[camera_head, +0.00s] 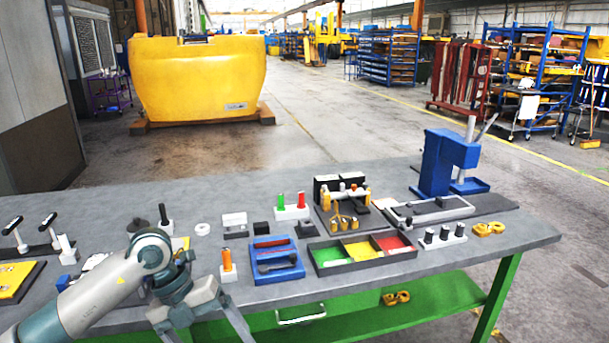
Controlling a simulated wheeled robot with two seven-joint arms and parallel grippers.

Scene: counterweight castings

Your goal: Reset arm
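My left arm (100,290) comes in from the lower left over the bench front and bends down at a grey joint. My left gripper (202,330) hangs at the bottom edge; its two fingers spread apart, with their tips cut off by the frame. Nothing shows between the visible parts of the fingers. It is near the front edge of the bench, left of the blue tray (275,261). My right arm and gripper are not in view.
The grey bench (350,288) holds an orange-handled tool (227,262), a green-yellow-red tray (362,249), a tool stand (340,198), a blue press (438,165) and yellow parts (489,229). Black-handled levers (48,225) stand at left. A green shelf (350,318) lies below.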

